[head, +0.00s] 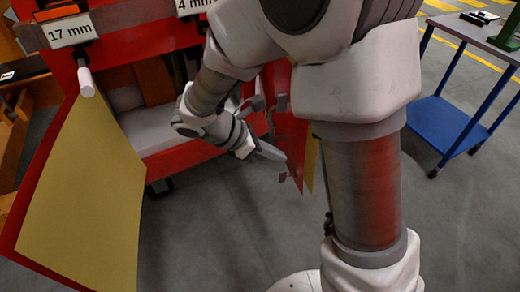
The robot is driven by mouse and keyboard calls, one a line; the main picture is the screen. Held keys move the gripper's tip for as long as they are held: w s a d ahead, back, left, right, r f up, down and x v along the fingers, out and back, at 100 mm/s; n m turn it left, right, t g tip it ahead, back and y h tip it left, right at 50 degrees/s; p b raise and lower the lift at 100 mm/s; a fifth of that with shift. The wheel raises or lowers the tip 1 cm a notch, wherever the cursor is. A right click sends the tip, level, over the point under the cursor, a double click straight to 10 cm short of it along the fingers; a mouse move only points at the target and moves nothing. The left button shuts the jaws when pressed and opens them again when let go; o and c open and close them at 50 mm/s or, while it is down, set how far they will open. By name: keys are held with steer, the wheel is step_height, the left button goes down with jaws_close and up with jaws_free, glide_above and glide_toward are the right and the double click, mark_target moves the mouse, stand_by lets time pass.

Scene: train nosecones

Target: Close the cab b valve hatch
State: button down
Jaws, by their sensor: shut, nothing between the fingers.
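An open hatch door (85,185) with a yellow inner face and red edge stands at the left in the head view, swung out toward me. A second red hatch panel (291,130) with a yellow strip stands at the right of the opening, partly hidden behind my arm. I see no lettering that tells which one is the cab b valve hatch. My gripper (272,152) is shut and empty, in front of the opening. Its tip is close to the red panel's left side; I cannot tell whether they touch.
The red housing (180,158) has a pale floor inside its opening. A "17 mm" label (72,31) and a white handle (86,82) are at upper left. A blue-framed cart (440,122) stands at right. Grey floor (215,235) is clear below.

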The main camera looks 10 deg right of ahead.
mark_target(303, 154)
steer(key=shift+w+d+r, duration=0.1)
steer(key=shift+w+d, duration=0.05)
steer(key=shift+d, duration=0.85)
steer(key=shift+w+d+r, duration=0.1)
steer(key=shift+w+d, duration=0.05)
steer(key=shift+d, duration=0.8)
steer(key=shift+d, duration=0.1)
